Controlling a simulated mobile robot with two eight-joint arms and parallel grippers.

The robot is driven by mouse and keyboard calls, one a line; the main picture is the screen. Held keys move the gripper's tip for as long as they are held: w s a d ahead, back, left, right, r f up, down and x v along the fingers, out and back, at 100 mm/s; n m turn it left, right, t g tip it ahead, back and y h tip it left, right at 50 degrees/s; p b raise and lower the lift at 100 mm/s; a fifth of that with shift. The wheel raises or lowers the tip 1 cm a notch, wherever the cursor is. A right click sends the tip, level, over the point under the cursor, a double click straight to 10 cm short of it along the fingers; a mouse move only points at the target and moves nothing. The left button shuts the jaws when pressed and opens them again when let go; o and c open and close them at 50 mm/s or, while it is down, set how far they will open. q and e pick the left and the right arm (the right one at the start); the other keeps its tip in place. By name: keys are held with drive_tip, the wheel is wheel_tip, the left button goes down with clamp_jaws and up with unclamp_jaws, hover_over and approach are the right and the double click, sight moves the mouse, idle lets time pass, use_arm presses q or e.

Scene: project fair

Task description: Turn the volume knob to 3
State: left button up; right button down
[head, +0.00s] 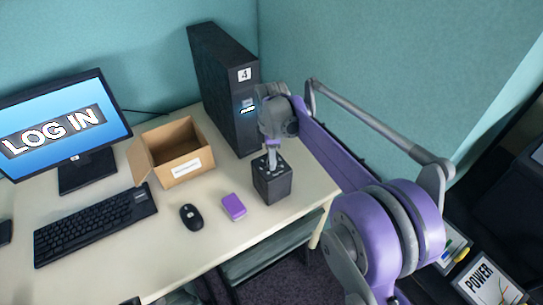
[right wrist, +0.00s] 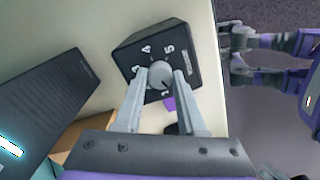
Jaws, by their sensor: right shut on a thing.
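The volume knob (right wrist: 159,74) is a round grey knob on the top face of a black box (head: 272,186), at the right part of the desk. White numerals ring it, and a 4 and a 5 are readable in the right wrist view. My right gripper (right wrist: 160,78) reaches down to the box, its two grey fingers closed on either side of the knob. The fingers cover part of the dial, and I cannot tell which number the knob points to. My left gripper is not in the head view.
A black computer tower (head: 222,85) stands behind the box. A purple block (head: 233,206), a mouse (head: 191,217), an open cardboard box (head: 185,168), a keyboard (head: 95,224) and a monitor (head: 65,125) are to the left. The desk's front edge is close to the black box.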

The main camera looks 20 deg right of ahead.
drive_tip(key=m, duration=0.6)
drive_tip(key=shift+m+p, duration=0.3)
drive_tip(key=shift+p, duration=0.1)
drive_tip(key=m, duration=1.3)
drive_tip(key=shift+p, duration=0.4)
drive_tip(key=m, duration=0.7)
drive_tip(key=shift+m, duration=0.3)
drive_tip(key=c, duration=0.5)
unclamp_jaws()
